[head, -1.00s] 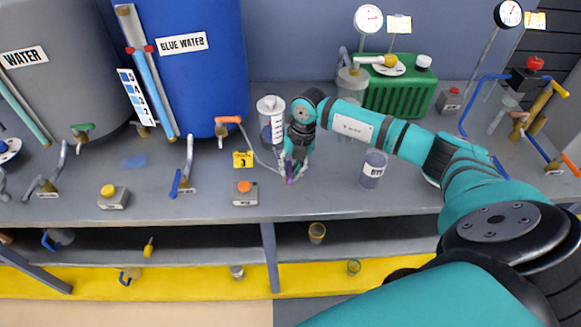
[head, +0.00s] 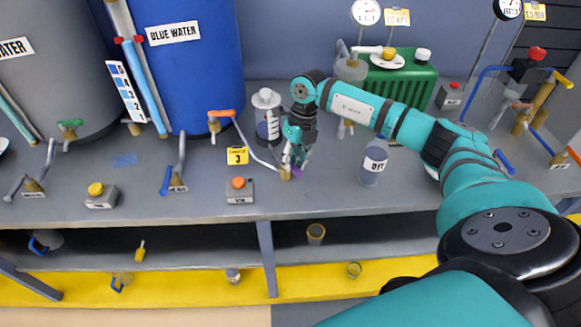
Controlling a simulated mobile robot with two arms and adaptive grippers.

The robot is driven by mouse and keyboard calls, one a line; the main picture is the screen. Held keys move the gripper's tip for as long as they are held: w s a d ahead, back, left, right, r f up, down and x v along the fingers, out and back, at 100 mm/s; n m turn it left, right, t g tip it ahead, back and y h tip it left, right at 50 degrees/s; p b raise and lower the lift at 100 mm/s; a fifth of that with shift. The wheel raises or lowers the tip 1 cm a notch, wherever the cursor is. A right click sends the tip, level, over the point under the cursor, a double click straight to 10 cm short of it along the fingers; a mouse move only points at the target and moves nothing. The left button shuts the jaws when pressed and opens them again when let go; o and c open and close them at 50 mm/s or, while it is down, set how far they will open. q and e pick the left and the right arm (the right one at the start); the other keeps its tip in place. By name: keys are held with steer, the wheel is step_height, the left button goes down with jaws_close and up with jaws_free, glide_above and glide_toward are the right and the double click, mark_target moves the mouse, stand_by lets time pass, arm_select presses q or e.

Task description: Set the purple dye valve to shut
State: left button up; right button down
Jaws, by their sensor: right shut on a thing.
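The purple dye valve has a small purple handle (head: 298,173). It stands on the bench below the white-topped dye cylinder (head: 267,115), at the end of a thin pale pipe. A brass fitting (head: 285,173) shows just left of the handle. My right gripper (head: 295,161) reaches down from above and is shut on the purple handle. The fingers hide much of the handle, so its exact angle is hard to read. My left gripper is out of view.
An orange-button box (head: 239,189) and a yellow "3" tag (head: 237,155) are to the left. The blue water tank (head: 190,60) and green ribbed unit (head: 403,90) stand behind. The bench front edge is close.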

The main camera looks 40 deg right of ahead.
steer(key=n+b, duration=0.1)
steer(key=n, duration=0.1)
steer(key=d+n+b, duration=0.1)
steer(key=n+g+b, duration=0.1)
steer(key=n, duration=0.1)
steer(key=shift+w+d+n, duration=0.2)
steer(key=shift+w+n, duration=0.1)
steer(key=shift+w, duration=0.1)
steer(key=n, duration=0.1)
steer(key=n+b, duration=0.2)
steer(key=shift+w+d+g+h, duration=0.3)
steer(key=shift+w+d+r+n+b, duration=0.15)
steer(key=shift+n+b, duration=0.1)
steer(key=shift+n, duration=0.45)
steer(key=shift+w+d+f+n+b, duration=0.1)
steer(key=shift+n+b, duration=0.1)
steer(key=shift+n, duration=0.5)
steer(key=shift+r, duration=0.1)
steer(key=c, duration=1.2)
jaws_free()
steer(key=r, duration=0.4)
steer(key=w+r, duration=0.1)
steer(key=r, duration=0.2)
steer(key=w+d+r, duration=0.1)
steer(key=r, duration=0.3)
steer(key=shift+r, duration=0.3)
